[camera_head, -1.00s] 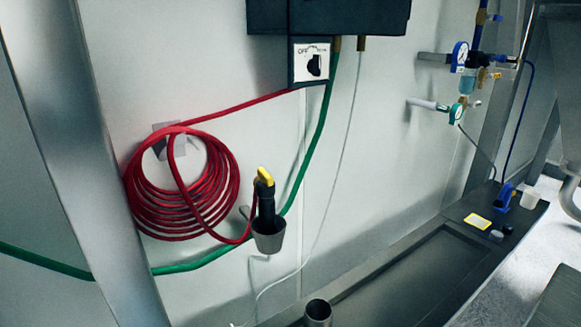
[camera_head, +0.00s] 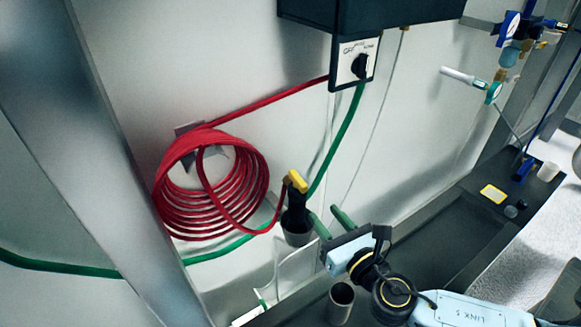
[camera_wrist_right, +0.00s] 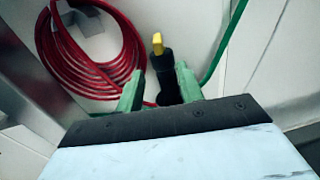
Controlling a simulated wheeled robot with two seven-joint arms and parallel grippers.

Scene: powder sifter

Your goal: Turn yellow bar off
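The yellow bar (camera_head: 297,181) is a short lever on top of a black handle (camera_head: 294,218). In the right wrist view the yellow bar (camera_wrist_right: 157,43) shows upright beyond the gap between the fingertips (camera_wrist_right: 160,85). Contact with the handle cannot be made out. My left gripper is not in view.
A coiled red hose (camera_head: 211,188) hangs left of the handle, with a green hose (camera_head: 336,145) behind. A box with an OFF switch (camera_head: 354,63) is above. Gauges and valves are at the upper right.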

